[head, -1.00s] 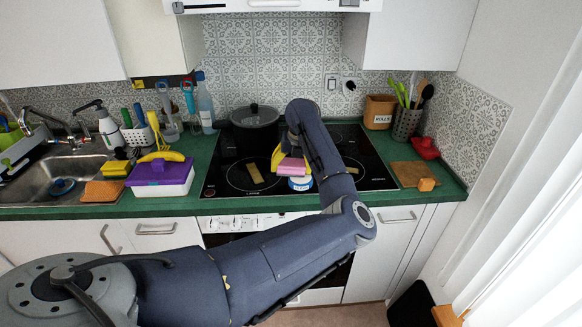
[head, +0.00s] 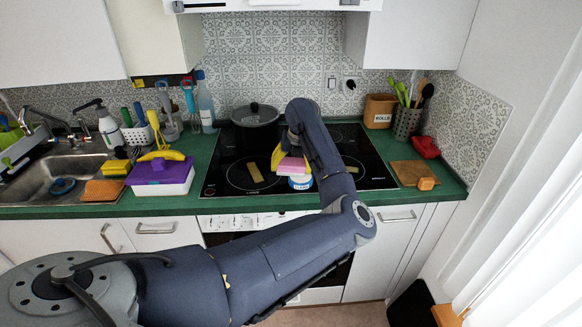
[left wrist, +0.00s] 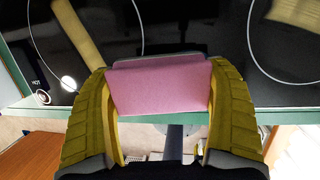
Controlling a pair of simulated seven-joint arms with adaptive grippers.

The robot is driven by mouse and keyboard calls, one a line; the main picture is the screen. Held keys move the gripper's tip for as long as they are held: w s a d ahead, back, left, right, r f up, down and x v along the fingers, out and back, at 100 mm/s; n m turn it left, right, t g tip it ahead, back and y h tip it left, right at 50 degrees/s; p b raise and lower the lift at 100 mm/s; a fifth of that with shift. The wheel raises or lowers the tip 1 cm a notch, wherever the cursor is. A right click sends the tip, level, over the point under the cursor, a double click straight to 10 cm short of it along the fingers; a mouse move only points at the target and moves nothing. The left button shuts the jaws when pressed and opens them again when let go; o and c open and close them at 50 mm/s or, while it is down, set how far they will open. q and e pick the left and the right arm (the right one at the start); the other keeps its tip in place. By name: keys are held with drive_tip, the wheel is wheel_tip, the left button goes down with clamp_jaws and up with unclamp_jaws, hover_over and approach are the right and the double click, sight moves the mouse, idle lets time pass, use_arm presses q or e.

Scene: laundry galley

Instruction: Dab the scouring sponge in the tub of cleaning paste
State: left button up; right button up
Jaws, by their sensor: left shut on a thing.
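The scouring sponge (head: 293,165), pink on its visible face, is held between the yellow fingers of my left gripper (head: 290,158) over the front of the hob. It also shows in the left wrist view (left wrist: 160,86), with a finger on each side and a thin grey layer along its far edge. The tub of cleaning paste (head: 300,184) is small and white with a blue label, standing just below the sponge at the hob's front. The sponge covers much of its top, so I cannot tell whether they touch. The tub is hidden in the left wrist view.
The black hob (head: 225,184) carries a dark lidded pot (head: 255,122) at the back and a flat yellowish bar (head: 256,173) left of the gripper. A purple-lidded box (head: 160,172) stands left, a cutting board (head: 405,173) right. Green worktop is free between box and hob.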

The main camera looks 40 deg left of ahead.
sight(288, 159)
use_arm(q)
drive_tip(key=shift+r, duration=3.95)
